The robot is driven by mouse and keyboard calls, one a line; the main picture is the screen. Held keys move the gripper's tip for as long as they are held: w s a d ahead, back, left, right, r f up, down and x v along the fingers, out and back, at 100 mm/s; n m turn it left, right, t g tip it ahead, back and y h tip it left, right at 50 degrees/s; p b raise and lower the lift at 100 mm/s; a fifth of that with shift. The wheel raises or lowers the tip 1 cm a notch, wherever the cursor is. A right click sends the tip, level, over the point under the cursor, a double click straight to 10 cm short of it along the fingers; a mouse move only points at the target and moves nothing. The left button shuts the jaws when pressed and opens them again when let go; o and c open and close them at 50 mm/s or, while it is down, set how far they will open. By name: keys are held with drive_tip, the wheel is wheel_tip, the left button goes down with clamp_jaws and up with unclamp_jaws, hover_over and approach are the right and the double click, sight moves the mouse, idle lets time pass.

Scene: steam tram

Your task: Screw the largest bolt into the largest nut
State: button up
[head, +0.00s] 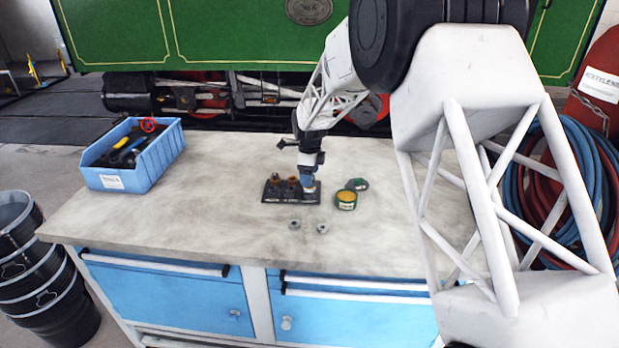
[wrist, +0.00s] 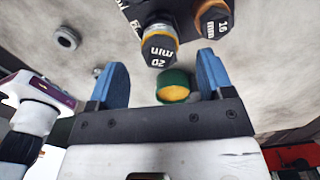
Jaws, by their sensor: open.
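A bolt marked 20 mm (wrist: 159,50), with a dark hex head and a yellowish band below it, stands in the black rack (wrist: 128,12) in the wrist view. A smaller bolt marked 16 mm (wrist: 212,20) stands beside it. My gripper (wrist: 161,62) is open, with its blue fingers on either side of the 20 mm head; I cannot tell if they touch it. In the head view my gripper (head: 308,186) is over the right end of the rack (head: 283,199), partly hiding it. Two loose nuts (head: 295,223) (head: 322,228) lie in front; the wrist view shows a nut (wrist: 68,37).
A green tin with yellow contents (head: 346,201) stands just right of the rack, its dark lid (head: 357,184) behind it. A blue tool bin (head: 130,172) sits at the left of the worktop (head: 200,215). The worktop's front left is clear.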

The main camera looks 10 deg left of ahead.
drive_tip(key=shift+r, duration=1.4)
drive_tip(key=shift+s+d+r, duration=0.3)
drive_tip(key=shift+d+r, duration=0.05)
drive_tip(key=shift+r, duration=0.05)
drive_tip(key=s+d+r+n+t, duration=0.1)
drive_tip(key=s+d+r+n, duration=0.4)
drive_tip(key=s+d+r, duration=0.55)
drive_tip(key=s+d+r+n, duration=0.5)
drive_tip(key=s+d+r, duration=0.15)
drive_tip(key=s, duration=0.65)
drive_tip(key=s+d+n, duration=0.3)
drive_tip(key=s, duration=0.6)
drive_tip(key=s+d+f+n+t, duration=0.1)
drive_tip(key=s+d+n, duration=0.2)
drive_tip(key=s, duration=0.7)
drive_tip(key=s+d+n, duration=0.3)
drive_tip(key=s, duration=0.7)
drive_tip(key=shift+d+f+n+t, duration=0.2)
drive_tip(key=shift+d+n+t, duration=0.1)
drive_tip(key=shift+d, duration=0.05)
drive_tip(key=shift+w, duration=0.1)
